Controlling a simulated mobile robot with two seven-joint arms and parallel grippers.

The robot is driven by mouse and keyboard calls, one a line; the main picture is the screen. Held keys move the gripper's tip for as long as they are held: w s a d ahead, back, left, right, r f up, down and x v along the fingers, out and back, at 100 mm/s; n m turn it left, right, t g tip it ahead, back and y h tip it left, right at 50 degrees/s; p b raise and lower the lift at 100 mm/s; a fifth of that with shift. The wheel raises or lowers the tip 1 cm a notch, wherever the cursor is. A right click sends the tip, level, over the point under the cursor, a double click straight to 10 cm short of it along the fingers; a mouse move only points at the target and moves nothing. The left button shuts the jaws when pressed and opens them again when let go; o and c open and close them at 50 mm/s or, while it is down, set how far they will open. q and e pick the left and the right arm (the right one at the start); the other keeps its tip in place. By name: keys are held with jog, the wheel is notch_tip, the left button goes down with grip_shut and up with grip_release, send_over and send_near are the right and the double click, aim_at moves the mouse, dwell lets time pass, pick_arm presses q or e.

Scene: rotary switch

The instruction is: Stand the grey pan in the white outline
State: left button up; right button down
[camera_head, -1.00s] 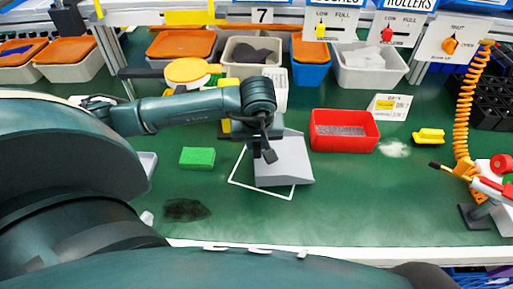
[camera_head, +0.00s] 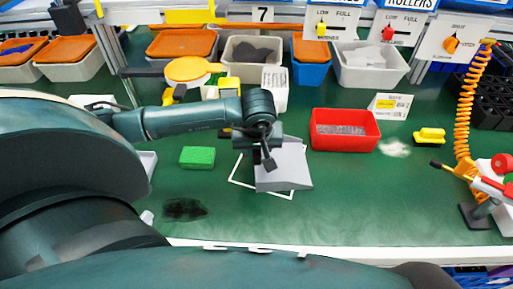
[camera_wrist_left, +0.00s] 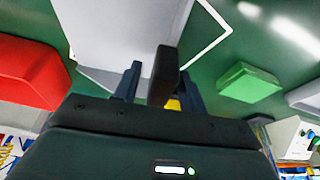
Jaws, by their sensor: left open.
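The grey pan (camera_head: 290,172) is on the green bench in the head view, and it also fills the upper middle of the left wrist view (camera_wrist_left: 120,28). It covers part of the white outline (camera_head: 238,182); its right side reaches past the outline, whose left and front lines show bare. The outline also shows right of the pan in the wrist view (camera_wrist_left: 217,45). My left gripper (camera_wrist_left: 158,88) is open at the pan's back end. A dark bar, apparently the pan's handle (camera_wrist_left: 164,76), stands between its fingers. My right gripper is not in view.
A green block (camera_head: 197,157) lies left of the outline and a red bin (camera_head: 345,142) stands to the right. A yellow-topped item (camera_head: 187,70) is behind my arm. A dark patch (camera_head: 185,209) is front left. The bench in front of the pan is clear.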

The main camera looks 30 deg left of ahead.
pick_arm(q)
jog(key=shift+r, duration=0.1)
jog(key=shift+r, duration=0.25)
jog(key=v, duration=1.1)
jog(key=shift+s+d+r, duration=0.15)
jog(key=shift+s+r, duration=0.05)
jog(key=shift+r, duration=0.05)
